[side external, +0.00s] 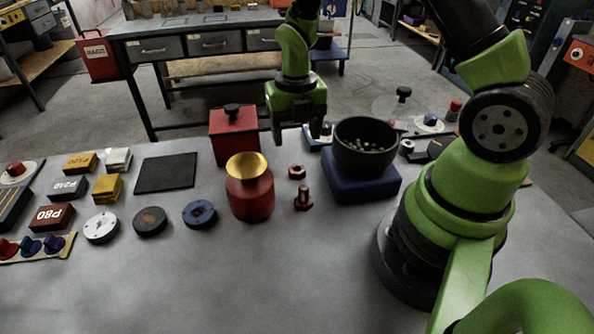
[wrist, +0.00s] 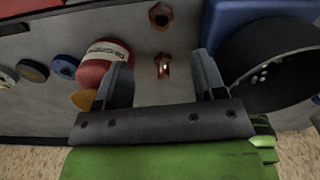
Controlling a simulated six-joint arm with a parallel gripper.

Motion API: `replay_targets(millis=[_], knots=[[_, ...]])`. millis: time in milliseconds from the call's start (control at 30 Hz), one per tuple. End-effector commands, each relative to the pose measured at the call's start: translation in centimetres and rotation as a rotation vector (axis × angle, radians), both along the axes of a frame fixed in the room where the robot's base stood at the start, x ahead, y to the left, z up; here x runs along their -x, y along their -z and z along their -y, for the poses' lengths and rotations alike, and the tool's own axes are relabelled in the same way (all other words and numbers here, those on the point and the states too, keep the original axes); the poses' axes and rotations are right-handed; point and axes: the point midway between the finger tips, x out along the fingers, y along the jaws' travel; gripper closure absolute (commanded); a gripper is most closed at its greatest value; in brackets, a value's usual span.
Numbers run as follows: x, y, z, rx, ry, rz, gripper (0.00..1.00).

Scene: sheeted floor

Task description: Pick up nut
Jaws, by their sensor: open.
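The nut (side external: 297,171) is a small reddish-brown hex piece lying on the grey table. A similarly coloured bolt (side external: 303,198) stands just on its near side. My gripper (side external: 297,134) is open and empty, pointing down above and behind the nut. In the wrist view the nut (wrist: 160,15) is near the top edge, beyond the fingertips, with its hole visible. The bolt (wrist: 162,66) appears between the two fingers of my gripper (wrist: 163,72) in that picture. Neither finger appears to touch either piece.
A red vase (side external: 250,198) with a gold mouth stands left of the nut. A dark bowl (side external: 364,147) of small pieces sits on a blue block (side external: 362,189) to the right. A red box (side external: 233,142) is behind left. The front table surface is clear.

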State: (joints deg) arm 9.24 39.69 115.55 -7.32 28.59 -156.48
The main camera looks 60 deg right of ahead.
Motion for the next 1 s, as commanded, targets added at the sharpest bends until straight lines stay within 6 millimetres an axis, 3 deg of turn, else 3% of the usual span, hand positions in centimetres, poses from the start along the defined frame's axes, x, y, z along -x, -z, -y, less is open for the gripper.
replay_targets(millis=[200,433,700,1000], knots=[[0.1,3.2,0.0,-0.001,-0.003,-0.006,0.36],[0.1,5.0,0.1,-0.001,0.000,-0.004,0.36],[0.1,8.7,0.5,0.001,-0.001,-0.003,0.36],[0.0,9.3,0.5,0.001,0.000,0.000,0.36]])
